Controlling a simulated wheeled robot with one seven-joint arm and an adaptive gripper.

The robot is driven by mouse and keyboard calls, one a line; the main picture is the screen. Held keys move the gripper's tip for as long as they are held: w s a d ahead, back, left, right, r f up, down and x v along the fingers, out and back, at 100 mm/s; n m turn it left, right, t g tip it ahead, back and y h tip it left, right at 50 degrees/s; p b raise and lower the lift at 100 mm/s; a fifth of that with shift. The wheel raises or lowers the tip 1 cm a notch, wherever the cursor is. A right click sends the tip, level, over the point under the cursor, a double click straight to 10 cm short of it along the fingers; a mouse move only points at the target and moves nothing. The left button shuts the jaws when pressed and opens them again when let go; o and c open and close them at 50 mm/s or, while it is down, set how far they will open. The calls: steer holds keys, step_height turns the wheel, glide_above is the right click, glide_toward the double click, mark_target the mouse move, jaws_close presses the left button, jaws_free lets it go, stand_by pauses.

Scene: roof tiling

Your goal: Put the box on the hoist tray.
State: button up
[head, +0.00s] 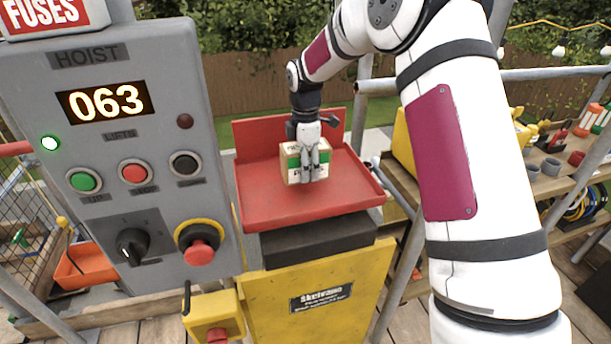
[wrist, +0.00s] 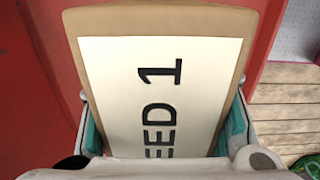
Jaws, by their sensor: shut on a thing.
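The box (head: 290,165) is a small tan carton with a green and white label. It is over the red hoist tray (head: 275,212), inside its rims and toward the back panel. I cannot tell whether its underside touches the tray floor. My gripper (head: 314,174) comes down from above and is shut on the box. In the wrist view the box's top (wrist: 150,95) fills the middle, with a pale label reading "EED 1", its start hidden. My gripper's fingers (wrist: 165,135) with teal pads lie along its two sides.
A grey hoist control panel (head: 120,150) with a lit "063" display stands at the left. A yellow hoist body (head: 275,290) is below the tray. Scaffold poles and a shelf (head: 540,165) of tools and parts are at the right.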

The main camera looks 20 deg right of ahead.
steer(key=shift+f, duration=1.65)
steer(key=shift+f, duration=0.15)
steer(key=o, duration=1.5)
step_height(320, 180, up, 8)
steer(key=shift+f, duration=0.1)
